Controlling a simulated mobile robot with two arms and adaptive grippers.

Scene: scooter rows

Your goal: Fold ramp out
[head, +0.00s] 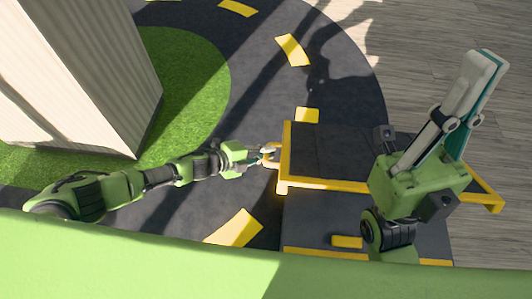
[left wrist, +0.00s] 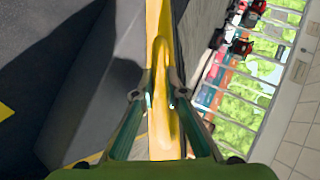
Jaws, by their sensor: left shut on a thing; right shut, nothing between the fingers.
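The ramp (head: 330,152) is a dark panel with yellow edges, right of centre in the head view. It appears raised above a lower dark surface; its exact tilt is hard to tell. A yellow handle (head: 271,161) sticks out from its left edge. My left gripper (head: 268,152) reaches in from the left and is shut on this handle. In the left wrist view the fingers (left wrist: 154,98) close on both sides of the yellow handle (left wrist: 160,75). My right gripper (head: 488,62) is shut and empty, pointing up above the ramp's right part, which my right arm partly hides.
A lower dark surface with yellow markings (head: 310,225) lies in front of the ramp. A pale ribbed block (head: 90,70) stands on green turf (head: 200,70) at the left. Dark track with yellow dashes curves behind. Grey plank floor (head: 420,50) is clear at the right.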

